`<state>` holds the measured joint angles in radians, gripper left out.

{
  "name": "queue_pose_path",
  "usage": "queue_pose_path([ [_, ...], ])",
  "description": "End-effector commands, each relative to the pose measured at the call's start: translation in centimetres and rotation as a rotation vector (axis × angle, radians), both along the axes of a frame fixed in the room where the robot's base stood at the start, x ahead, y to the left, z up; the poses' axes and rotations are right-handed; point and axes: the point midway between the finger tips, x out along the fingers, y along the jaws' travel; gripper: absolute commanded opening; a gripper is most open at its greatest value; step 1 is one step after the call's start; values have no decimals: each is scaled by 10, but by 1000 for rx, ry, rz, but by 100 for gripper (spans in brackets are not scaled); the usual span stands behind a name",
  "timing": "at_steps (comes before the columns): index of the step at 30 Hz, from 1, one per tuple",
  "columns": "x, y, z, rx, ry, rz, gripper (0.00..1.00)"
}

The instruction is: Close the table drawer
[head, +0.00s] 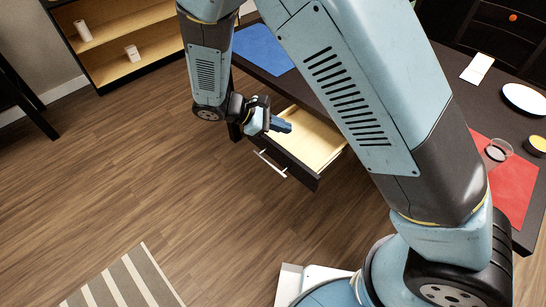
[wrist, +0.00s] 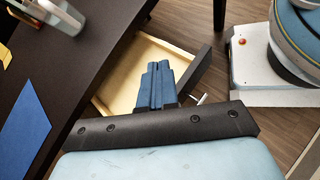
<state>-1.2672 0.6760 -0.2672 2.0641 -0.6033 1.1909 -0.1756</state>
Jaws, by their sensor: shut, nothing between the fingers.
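The table drawer (head: 312,145) is pulled open from the dark table (head: 440,92). It has a light wood inside, a dark front and a pale bar handle (head: 270,164). The inside that shows looks empty. My gripper (head: 285,126) is shut and empty, and in the head view it appears over the drawer's left side. In the wrist view the shut fingers (wrist: 155,75) lie across the view of the open drawer (wrist: 125,68), with a bit of the handle (wrist: 199,99) to their right. I cannot tell whether the fingers touch the drawer.
An open shelf (head: 130,65) stands at the back left. The wooden floor (head: 150,170) before the drawer is clear.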

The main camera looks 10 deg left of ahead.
Motion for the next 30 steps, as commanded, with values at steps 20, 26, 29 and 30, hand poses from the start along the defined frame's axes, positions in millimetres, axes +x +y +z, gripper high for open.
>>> queue_pose_path([
  [20,-83,92,-139,-527,-99,576,0],
  [26,-99,103,-161,-618,-139,673,0],
  [29,-101,105,-165,-636,-147,694,0],
  [30,-101,105,-166,-639,-148,697,0],
])
